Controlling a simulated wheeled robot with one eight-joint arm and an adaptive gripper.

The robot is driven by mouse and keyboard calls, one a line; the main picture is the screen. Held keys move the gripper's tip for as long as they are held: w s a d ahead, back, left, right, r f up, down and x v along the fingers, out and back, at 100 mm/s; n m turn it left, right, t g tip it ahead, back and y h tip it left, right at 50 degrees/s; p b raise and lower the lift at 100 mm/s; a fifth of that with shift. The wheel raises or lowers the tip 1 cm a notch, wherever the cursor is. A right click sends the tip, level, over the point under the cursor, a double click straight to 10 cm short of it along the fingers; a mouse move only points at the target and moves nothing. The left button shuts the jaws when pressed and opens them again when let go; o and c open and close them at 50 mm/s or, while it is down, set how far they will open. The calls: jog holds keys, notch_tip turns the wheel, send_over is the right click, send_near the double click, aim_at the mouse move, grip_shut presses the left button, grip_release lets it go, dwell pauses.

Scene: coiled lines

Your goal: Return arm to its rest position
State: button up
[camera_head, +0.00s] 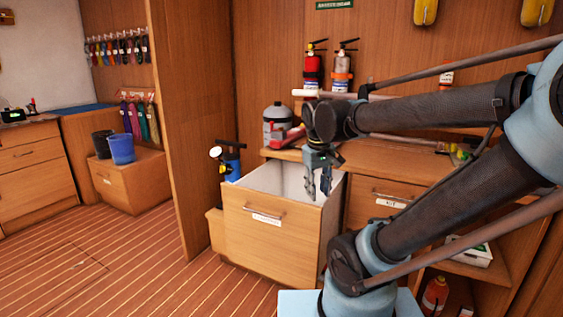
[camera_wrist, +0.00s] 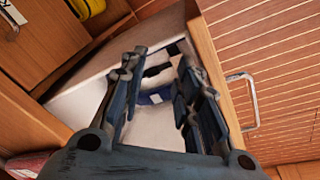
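My gripper (camera_head: 318,193) hangs pointing down over the open wooden drawer (camera_head: 265,238), above its white interior. In the wrist view its two fingers (camera_wrist: 158,72) are spread apart, with nothing held between them. A blue item with a black part (camera_wrist: 154,97) lies on the drawer's white floor, showing beyond and between the fingers; the fingers hide part of it. My arm reaches in from the right side of the head view, bent at the elbow.
Red (camera_head: 312,71) and white (camera_head: 342,70) extinguishers are on the back wall. A blue pump-like object (camera_head: 232,165) stands left of the drawer. The striped floor (camera_head: 150,262) at left is clear.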

jog(key=s+d+f+m, duration=0.3)
jog(key=d+f+m, duration=0.1)
jog(key=d, duration=0.4)
jog(key=s+f, duration=0.5)
jog(key=f, duration=0.1)
jog(key=shift+s+a+y, duration=0.2)
jog(key=shift+s+y, duration=0.05)
jog(key=shift+y, duration=0.05)
jog(key=shift+f, duration=0.1)
jog(key=shift+w+a+f, duration=0.1)
jog(key=shift+w+f, duration=0.1)
jog(key=shift+w, duration=0.25)
